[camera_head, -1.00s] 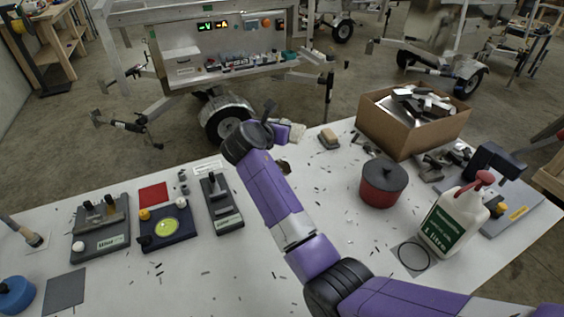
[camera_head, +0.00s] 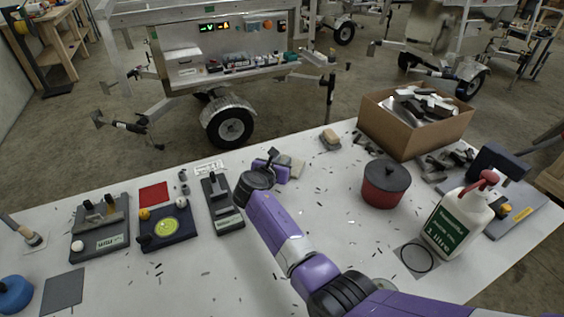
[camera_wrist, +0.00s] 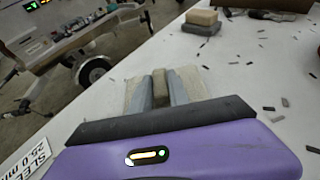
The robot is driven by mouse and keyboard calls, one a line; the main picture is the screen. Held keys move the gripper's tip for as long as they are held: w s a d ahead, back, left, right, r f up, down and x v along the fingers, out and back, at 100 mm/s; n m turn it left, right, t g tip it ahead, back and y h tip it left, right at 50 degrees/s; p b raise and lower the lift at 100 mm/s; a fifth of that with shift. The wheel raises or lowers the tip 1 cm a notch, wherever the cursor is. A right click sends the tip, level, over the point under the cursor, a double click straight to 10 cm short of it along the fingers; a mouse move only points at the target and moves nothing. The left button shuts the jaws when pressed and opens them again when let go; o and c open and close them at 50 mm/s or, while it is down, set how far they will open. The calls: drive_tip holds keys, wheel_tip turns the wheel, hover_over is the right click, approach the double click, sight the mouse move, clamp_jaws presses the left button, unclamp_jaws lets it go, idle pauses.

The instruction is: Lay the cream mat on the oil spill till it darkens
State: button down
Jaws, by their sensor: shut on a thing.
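My gripper (camera_head: 280,167) is at the table's far side, pointing away. In the wrist view its fingers (camera_wrist: 161,86) are shut on a tan raised grip in the middle of the cream mat (camera_wrist: 193,76). The mat also shows in the head view (camera_head: 297,168), low over or on the white tabletop; I cannot tell whether it touches. The mat looks pale cream-grey. The oil spill is not visible now; the mat and my gripper cover the place where a dark patch showed earlier.
A tan block on a grey pad (camera_head: 330,138) lies just right of the mat. A red pot (camera_head: 385,186), a white jug (camera_head: 458,222) and a cardboard box (camera_head: 400,132) stand to the right. Fixtures (camera_head: 166,225) stand at left. Small dark scraps litter the tabletop.

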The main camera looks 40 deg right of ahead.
drive_tip(key=c, duration=1.3)
unclamp_jaws()
drive_tip(key=shift+o, duration=0.2)
drive_tip(key=shift+a+r, duration=0.1)
drive_tip(key=v, duration=1.1)
drive_tip(key=shift+s+a+r, duration=0.15)
drive_tip(key=shift+s+a, duration=0.05)
drive_tip(key=shift+a, duration=0.1)
